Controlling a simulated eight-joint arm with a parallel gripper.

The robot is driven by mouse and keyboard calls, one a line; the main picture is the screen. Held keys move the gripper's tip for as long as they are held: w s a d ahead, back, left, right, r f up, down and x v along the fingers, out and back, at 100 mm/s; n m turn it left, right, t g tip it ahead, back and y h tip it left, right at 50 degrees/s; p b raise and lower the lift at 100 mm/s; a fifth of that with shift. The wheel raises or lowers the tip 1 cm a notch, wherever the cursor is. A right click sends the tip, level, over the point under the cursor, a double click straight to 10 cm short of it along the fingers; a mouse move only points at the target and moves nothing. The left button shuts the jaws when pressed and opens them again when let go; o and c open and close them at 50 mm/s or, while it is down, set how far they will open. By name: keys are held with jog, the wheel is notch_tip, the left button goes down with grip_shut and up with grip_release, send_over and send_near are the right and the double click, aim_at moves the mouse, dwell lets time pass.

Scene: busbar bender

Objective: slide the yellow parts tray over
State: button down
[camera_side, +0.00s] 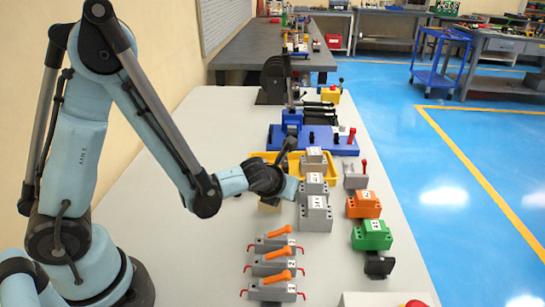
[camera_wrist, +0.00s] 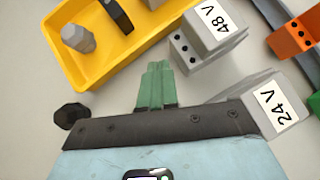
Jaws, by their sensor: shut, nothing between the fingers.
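The yellow parts tray (camera_wrist: 112,58) fills the upper left of the wrist view, with a grey hex-headed piece and a black curved piece in it. In the side view the tray (camera_side: 331,172) lies beyond my wrist, partly hidden by it and by grey blocks. My gripper (camera_wrist: 157,68) has green fingers shut together with nothing between them. The fingertips point at the tray's near long wall, with a small gap in the wrist view. I cannot tell their height against the rim. The fingers are hidden in the side view.
A grey 48 V block (camera_wrist: 207,38) stands close right of the fingers, and a 24 V block (camera_wrist: 270,105) sits nearer. Orange (camera_side: 363,205) and green (camera_side: 372,235) blocks stand further right. A blue bender (camera_side: 318,140) is behind the tray. The left table area is clear.

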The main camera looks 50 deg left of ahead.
jog(key=shift+w+a, duration=0.35)
jog(key=shift+w, duration=0.5)
jog(key=shift+w+a, duration=0.35)
jog(key=shift+w, duration=0.5)
jog(key=shift+w+a, duration=0.35)
jog(key=shift+w, duration=0.55)
jog(key=shift+s+d, duration=0.1)
jog(key=shift+s, duration=0.05)
